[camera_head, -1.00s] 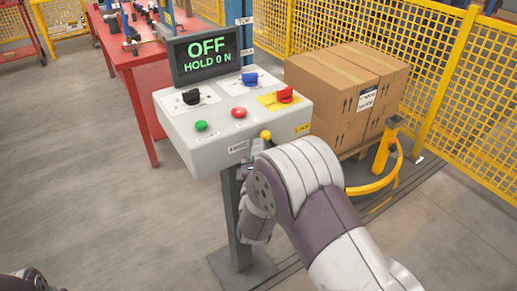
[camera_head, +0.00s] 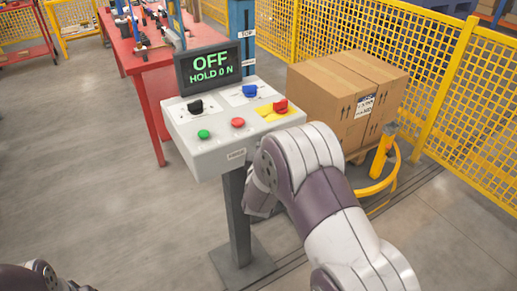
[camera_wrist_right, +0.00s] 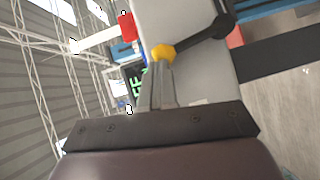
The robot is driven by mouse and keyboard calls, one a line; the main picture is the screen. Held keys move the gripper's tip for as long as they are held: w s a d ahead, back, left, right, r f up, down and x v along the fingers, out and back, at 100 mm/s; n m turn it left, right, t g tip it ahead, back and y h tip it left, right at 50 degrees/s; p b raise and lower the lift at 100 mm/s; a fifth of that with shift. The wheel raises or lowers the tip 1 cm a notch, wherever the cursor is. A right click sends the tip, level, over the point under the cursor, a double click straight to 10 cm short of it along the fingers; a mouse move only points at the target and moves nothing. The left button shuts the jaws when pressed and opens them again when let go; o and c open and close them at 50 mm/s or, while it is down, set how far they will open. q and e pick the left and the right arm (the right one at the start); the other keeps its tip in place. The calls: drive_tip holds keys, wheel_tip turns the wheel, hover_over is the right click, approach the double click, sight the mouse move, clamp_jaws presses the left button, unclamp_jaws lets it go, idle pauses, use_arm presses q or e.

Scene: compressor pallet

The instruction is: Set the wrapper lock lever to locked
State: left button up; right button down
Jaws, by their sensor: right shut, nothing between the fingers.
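The lock lever shows in the right wrist view as a dark arm (camera_wrist_right: 195,42) with a yellow ball (camera_wrist_right: 162,52) on its end, beside the pale control box. My right gripper (camera_wrist_right: 160,64) is shut and empty, its fingertips at the yellow ball. It appears to touch the ball, but I cannot be sure. In the head view my right arm hides this gripper and the lever. The control box (camera_head: 205,158) has a dark display (camera_head: 209,67) reading OFF, HOLD 0 N. My left gripper is out of view.
The box top carries black (camera_head: 195,107), blue (camera_head: 250,91) and red (camera_head: 281,106) knobs, plus green (camera_head: 203,134) and red (camera_head: 237,123) buttons. Cartons (camera_head: 330,98) stand behind right by a yellow guard (camera_head: 382,155). A red table (camera_head: 145,70) is behind left. Floor at left is clear.

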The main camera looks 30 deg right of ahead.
sight(275, 129)
drive_tip(key=d+m+p, duration=0.1)
drive_tip(key=d+r+y+p, duration=0.1)
drive_tip(key=d+m+g+p, duration=0.1)
drive_tip(key=shift+w+r+m+y, duration=0.2)
drive_tip(key=shift+r+m+y, duration=0.1)
drive_tip(key=shift+y, duration=0.1)
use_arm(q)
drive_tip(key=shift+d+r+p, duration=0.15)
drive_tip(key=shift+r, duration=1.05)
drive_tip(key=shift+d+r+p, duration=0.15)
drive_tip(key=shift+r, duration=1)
use_arm(e)
drive_tip(key=shift+w+d+f+m+g+y, duration=0.1)
drive_tip(key=shift+d+f+m+g+y, duration=0.2)
drive_tip(key=shift+d, duration=0.45)
drive_tip(key=shift+w+d+m+g+y, duration=0.1)
drive_tip(key=shift+d+m+y, duration=0.25)
drive_tip(key=shift+d, duration=0.4)
drive_tip(key=shift+r, duration=0.15)
